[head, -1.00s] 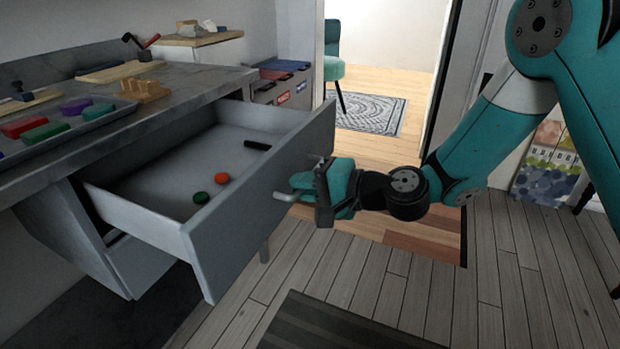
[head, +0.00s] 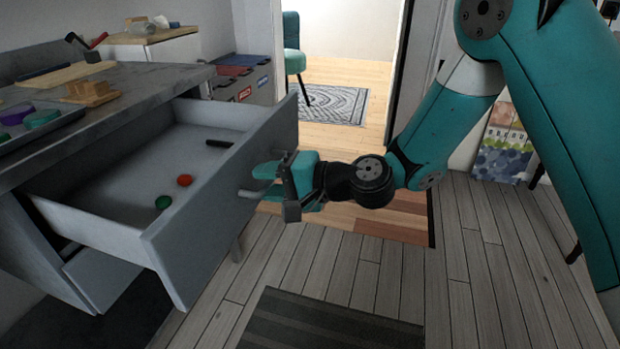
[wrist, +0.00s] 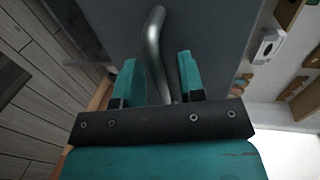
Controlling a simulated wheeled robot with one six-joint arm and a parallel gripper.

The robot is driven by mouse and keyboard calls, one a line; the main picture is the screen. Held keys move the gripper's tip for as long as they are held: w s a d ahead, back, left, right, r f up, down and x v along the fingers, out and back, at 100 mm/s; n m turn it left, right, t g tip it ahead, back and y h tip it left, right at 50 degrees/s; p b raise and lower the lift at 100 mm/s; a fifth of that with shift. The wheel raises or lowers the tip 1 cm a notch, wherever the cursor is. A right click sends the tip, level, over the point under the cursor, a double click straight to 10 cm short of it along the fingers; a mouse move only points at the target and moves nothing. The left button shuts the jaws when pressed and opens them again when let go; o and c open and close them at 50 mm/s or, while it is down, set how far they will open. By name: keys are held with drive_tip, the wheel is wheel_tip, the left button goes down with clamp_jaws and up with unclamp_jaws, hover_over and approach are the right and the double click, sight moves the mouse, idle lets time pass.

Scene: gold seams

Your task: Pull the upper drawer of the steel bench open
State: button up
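The upper drawer (head: 200,235) of the steel bench (head: 140,85) stands far out, its inside floor visible. Its bar handle (head: 250,193) sticks out from the front panel. My gripper (head: 266,172) is at the handle, outside the drawer front. In the wrist view, the curved metal handle (wrist: 154,45) runs between the two teal fingers of my gripper (wrist: 157,72), with a gap showing on each side. The fingers are apart, not closed on it.
In the drawer lie an orange-red disc (head: 184,180), a green disc (head: 163,202) and a black bar (head: 219,143). A dark mat (head: 330,322) lies on the floor in front. Boxes (head: 242,80) stand beyond the bench, beside a doorway.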

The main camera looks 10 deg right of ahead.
drive_tip(key=p+v, duration=0.1)
drive_tip(key=v, duration=1.6)
drive_tip(key=shift+d, duration=0.15)
drive_tip(key=shift+s, duration=0.1)
drive_tip(key=s+a+r+n+g+h, duration=0.25)
drive_tip(key=s+a+n+g, duration=0.3)
drive_tip(key=s+n, duration=0.3)
drive_tip(key=s+d+r+n+h, duration=0.35)
drive_tip(key=s+d+h, duration=0.25)
drive_tip(key=s+h, duration=0.25)
wheel_tip(320, 180, up, 31)
drive_tip(key=y+p, duration=0.1)
drive_tip(key=p, duration=3.1)
drive_tip(key=shift+s+g, duration=0.25)
drive_tip(key=shift+g, duration=0.2)
drive_tip(key=shift+a, duration=0.2)
